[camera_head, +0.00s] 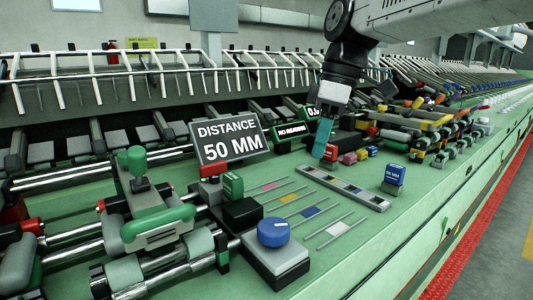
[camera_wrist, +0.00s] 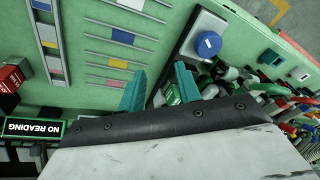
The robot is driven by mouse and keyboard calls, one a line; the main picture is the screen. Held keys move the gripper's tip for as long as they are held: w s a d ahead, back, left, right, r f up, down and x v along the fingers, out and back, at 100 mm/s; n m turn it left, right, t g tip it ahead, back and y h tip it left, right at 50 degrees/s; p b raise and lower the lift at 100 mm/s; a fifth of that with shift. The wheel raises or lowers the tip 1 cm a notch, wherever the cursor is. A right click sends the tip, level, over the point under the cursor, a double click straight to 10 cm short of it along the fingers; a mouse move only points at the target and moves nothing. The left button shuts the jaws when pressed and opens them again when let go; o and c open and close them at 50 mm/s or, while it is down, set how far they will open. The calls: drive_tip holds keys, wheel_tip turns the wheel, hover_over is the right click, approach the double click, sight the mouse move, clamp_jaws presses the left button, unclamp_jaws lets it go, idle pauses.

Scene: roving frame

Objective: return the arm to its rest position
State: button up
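My gripper (camera_head: 322,142) hangs from my arm at the upper right of the head view, above the green bench near a slotted grey strip. In the wrist view my gripper (camera_wrist: 160,78) shows two teal fingers standing apart, with nothing between them. Only one finger shows clearly in the head view. My arm reaches out over the bench and is not folded back. A blue round knob (camera_head: 273,232) on a grey box stands at the front; it also shows in the wrist view (camera_wrist: 208,44).
A sign (camera_head: 229,138) reads "DISTANCE 50 MM". A blue-topped block (camera_head: 395,174) stands right of the slotted strip (camera_head: 344,188). A green-handled carriage (camera_head: 150,220) sits on rails at left. Small coloured blocks (camera_head: 348,158) lie beside my gripper. The bench's right front is clear.

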drive_tip(key=s+d+f+m+h, duration=0.1)
drive_tip(key=s+d+f+m, duration=0.3)
drive_tip(key=s, duration=0.3)
drive_tip(key=s+d+f+m+t, duration=0.1)
drive_tip(key=s+d+f+m, duration=0.4)
drive_tip(key=s+d+f, duration=0.1)
drive_tip(key=s+d+f+m+t+h, duration=0.1)
drive_tip(key=s+d+f+m, duration=0.4)
drive_tip(key=s, duration=0.5)
drive_tip(key=shift+s+d+f+h, duration=0.15)
drive_tip(key=shift+d+f+h, duration=0.25)
drive_tip(key=shift+d, duration=0.45)
